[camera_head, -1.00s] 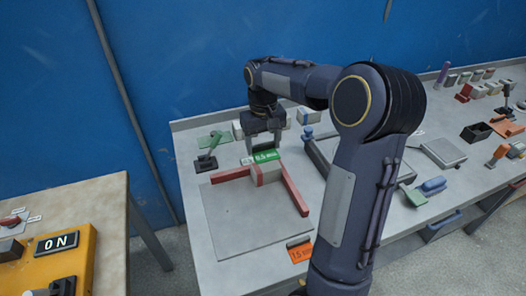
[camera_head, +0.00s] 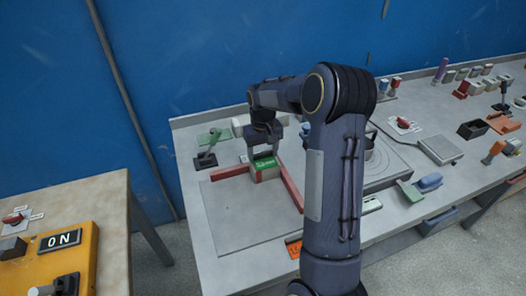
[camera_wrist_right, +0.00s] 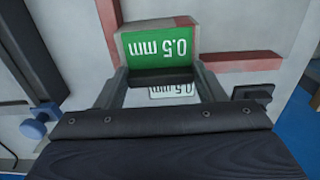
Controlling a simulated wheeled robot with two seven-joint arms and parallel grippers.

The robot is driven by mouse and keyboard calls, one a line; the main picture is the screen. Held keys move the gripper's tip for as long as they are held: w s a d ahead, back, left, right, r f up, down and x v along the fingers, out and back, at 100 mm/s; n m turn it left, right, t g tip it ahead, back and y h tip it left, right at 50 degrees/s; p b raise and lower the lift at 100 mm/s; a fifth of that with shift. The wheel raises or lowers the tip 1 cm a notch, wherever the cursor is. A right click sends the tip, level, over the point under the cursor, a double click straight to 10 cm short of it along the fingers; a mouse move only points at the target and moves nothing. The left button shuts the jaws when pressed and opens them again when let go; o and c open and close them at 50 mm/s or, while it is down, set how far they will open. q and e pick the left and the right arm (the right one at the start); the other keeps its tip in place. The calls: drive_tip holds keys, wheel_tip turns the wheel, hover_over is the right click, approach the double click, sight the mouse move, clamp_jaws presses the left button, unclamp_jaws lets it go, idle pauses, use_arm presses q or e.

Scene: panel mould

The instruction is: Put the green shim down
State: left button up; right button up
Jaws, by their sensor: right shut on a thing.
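The green shim (camera_head: 265,163), marked 0.5 mm, is at the far corner of the red rails. It also shows in the right wrist view (camera_wrist_right: 158,52), up against a beige block (camera_wrist_right: 157,24). My right gripper (camera_head: 264,150) points down at it from the far side and is shut on it; its fingers show on either side of the shim in the right wrist view (camera_wrist_right: 160,72). Whether the shim's lower edge touches anything is hard to tell. My left gripper is in neither current view.
Red rails (camera_head: 291,188) form a corner on a grey plate (camera_head: 245,215). A white 0.5 mm label (camera_wrist_right: 172,90) lies below the gripper. The plate's front left is clear.

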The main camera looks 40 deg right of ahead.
sight(263, 154)
drive_tip(key=shift+f, duration=0.25)
drive_tip(key=o, duration=1)
drive_tip(key=shift+r, duration=0.1)
wheel_tip(263, 154, up, 12)
drive_tip(key=s+a+r+t+y, duration=0.1)
drive_tip(key=s+a+r, duration=0.3)
drive_tip(key=s, duration=0.2)
drive_tip(key=s+a+f+t+y, duration=0.1)
drive_tip(key=s+a, duration=0.4)
drive_tip(key=s, duration=0.1)
drive_tip(key=s+a+f+n+t+y, duration=0.1)
drive_tip(key=s+a+f+t, duration=0.1)
drive_tip(key=s+a, duration=0.3)
drive_tip(key=s+a+f+n+t, duration=0.1)
drive_tip(key=s+a+f, duration=0.1)
drive_tip(key=s+a, duration=0.4)
drive_tip(key=shift+s+t+y+b, duration=0.3)
drive_tip(key=shift+s+y, duration=0.1)
drive_tip(key=shift+s, duration=1.05)
